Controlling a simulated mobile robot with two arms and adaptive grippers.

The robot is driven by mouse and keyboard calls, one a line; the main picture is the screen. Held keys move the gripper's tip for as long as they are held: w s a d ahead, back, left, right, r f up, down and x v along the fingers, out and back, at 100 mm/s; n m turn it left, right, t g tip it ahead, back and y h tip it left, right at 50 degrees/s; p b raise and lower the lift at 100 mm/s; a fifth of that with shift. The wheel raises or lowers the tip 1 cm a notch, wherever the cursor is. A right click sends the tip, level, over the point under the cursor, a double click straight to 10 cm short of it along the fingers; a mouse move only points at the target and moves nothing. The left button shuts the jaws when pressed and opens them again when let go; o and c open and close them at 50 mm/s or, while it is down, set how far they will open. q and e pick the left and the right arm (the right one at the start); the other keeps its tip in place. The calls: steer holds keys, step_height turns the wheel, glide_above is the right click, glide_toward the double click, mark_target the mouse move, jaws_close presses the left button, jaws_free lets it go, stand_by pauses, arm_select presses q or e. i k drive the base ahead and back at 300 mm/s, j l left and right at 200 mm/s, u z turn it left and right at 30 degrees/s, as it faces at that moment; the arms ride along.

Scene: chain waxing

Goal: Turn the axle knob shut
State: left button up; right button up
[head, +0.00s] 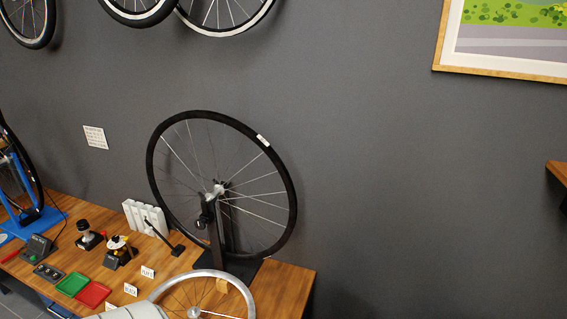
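A black-tyred spoked wheel (289,190) stands upright in a dark truing stand (214,245) on the wooden bench. Its silver hub (218,190) sits at the top of the stand. A small dark knob-like part (205,218) shows beside the upright, just below the hub. It is too small to tell whether this is the axle knob or how far it is turned. Neither of my grippers is in view.
The bench (285,283) holds a red tray (94,294), a green tray (72,284), small tools and white cards. A silver rim (250,298) is in front of the stand. A blue stand (38,221) is at left. Wheels (225,31) hang above.

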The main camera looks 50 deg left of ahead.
mark_target(200, 224)
steer(key=u, duration=2.05)
